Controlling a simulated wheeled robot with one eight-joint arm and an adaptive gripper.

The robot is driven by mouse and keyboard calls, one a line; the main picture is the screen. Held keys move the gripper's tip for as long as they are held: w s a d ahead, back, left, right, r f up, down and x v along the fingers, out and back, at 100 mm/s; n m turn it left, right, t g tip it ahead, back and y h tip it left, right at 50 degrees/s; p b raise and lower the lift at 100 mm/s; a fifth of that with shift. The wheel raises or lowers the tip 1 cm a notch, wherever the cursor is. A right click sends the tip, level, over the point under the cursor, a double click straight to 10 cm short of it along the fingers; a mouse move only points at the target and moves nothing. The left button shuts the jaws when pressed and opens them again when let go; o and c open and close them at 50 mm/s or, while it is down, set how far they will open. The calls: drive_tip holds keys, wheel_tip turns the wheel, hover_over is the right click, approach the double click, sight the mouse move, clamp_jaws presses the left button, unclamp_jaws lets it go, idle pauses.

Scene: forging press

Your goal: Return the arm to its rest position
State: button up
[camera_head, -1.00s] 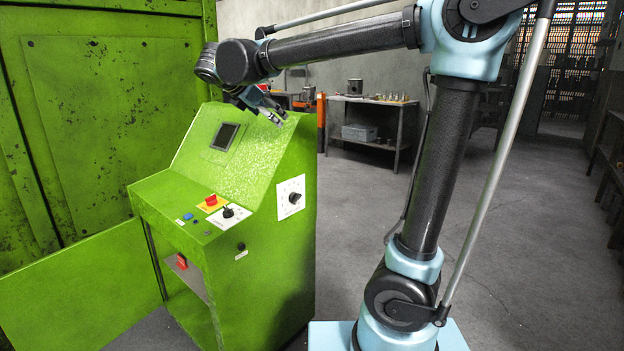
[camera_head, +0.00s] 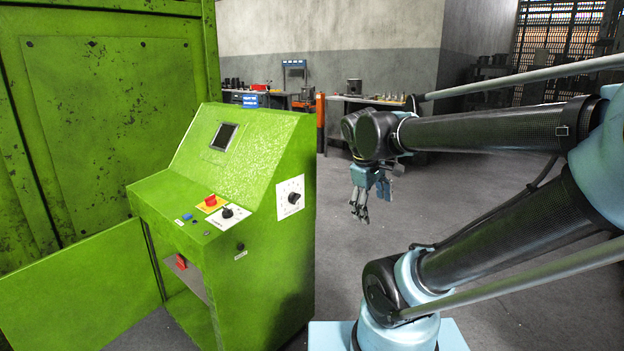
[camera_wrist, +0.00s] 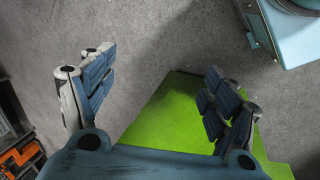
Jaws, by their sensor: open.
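My gripper (camera_head: 361,212) hangs from the raised arm and points down over open floor, to the right of the green control console (camera_head: 275,255). It is apart from the console and holds nothing. In the wrist view, the two blue-padded fingers of my gripper (camera_wrist: 158,98) stand wide apart with grey floor between them. Part of the green console (camera_wrist: 180,115) shows behind and below the right finger. My arm is folded back to the right side of the head view.
A green press wall (camera_head: 110,130) stands at the left, with a green panel (camera_head: 85,290) low before it. An orange post (camera_head: 320,122) and worktables with tools stand at the back.

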drive_tip(key=s+d+f+m+y, duration=0.1)
drive_tip(key=s+f+m+y, duration=0.1)
drive_tip(key=s+f+m, duration=0.6)
wheel_tip(320, 180, down, 3)
drive_tip(key=shift+s+d+f+y, duration=0.1)
drive_tip(key=shift+s+d+y, duration=0.2)
drive_tip(key=shift+s+d, duration=0.15)
drive_tip(key=shift+w+a+f, duration=0.1)
drive_tip(key=shift+w+f, duration=0.05)
drive_tip(key=shift+w, duration=0.3)
drive_tip(key=shift+c, duration=0.2)
